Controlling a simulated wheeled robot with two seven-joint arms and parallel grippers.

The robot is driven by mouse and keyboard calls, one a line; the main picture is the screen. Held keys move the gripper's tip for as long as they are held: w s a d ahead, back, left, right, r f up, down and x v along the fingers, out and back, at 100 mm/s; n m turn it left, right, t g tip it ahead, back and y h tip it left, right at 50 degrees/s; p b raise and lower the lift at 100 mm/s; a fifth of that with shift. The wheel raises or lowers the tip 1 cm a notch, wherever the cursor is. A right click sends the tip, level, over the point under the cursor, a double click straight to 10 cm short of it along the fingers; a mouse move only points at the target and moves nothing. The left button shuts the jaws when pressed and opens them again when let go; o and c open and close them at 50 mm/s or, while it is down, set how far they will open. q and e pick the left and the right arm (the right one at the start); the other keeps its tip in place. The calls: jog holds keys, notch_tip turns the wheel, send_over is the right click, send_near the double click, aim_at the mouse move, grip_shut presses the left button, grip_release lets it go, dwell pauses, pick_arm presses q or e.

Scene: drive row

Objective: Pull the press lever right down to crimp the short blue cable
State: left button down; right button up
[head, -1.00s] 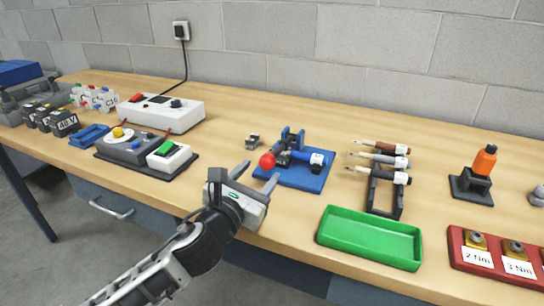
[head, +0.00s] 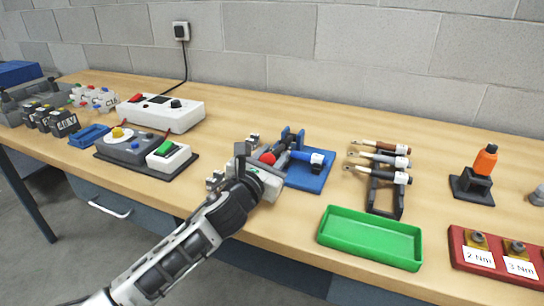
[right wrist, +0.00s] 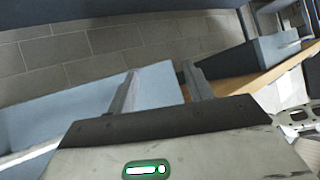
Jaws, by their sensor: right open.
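The crimping press (head: 293,140) stands on a blue base plate (head: 312,183) in the head view, and its lever ends in a red ball (head: 267,158). My left gripper (head: 259,152) is at the lever's end, one finger clearly left of the red ball; the other is partly hard to tell from the grey lever. It looks open around the ball, not closed on it. My right gripper (right wrist: 160,88) shows in the right wrist view, open and empty, away from the press.
A red holder (head: 500,262) with torque labels is at far right. A tester with a green button (head: 166,149) lies left of my left arm.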

pick_arm(q)
jog(key=shift+s+f, duration=0.2)
jog(key=shift+f, duration=1.2)
jog(key=c, duration=1.1)
grip_release()
jog(key=shift+o, duration=0.2)
jog(key=shift+w+r, duration=0.1)
jog(key=shift+s+a, duration=0.1)
jog(key=shift+s, duration=0.1)
jog(key=v, duration=1.5)
jog(key=shift+s, duration=0.3)
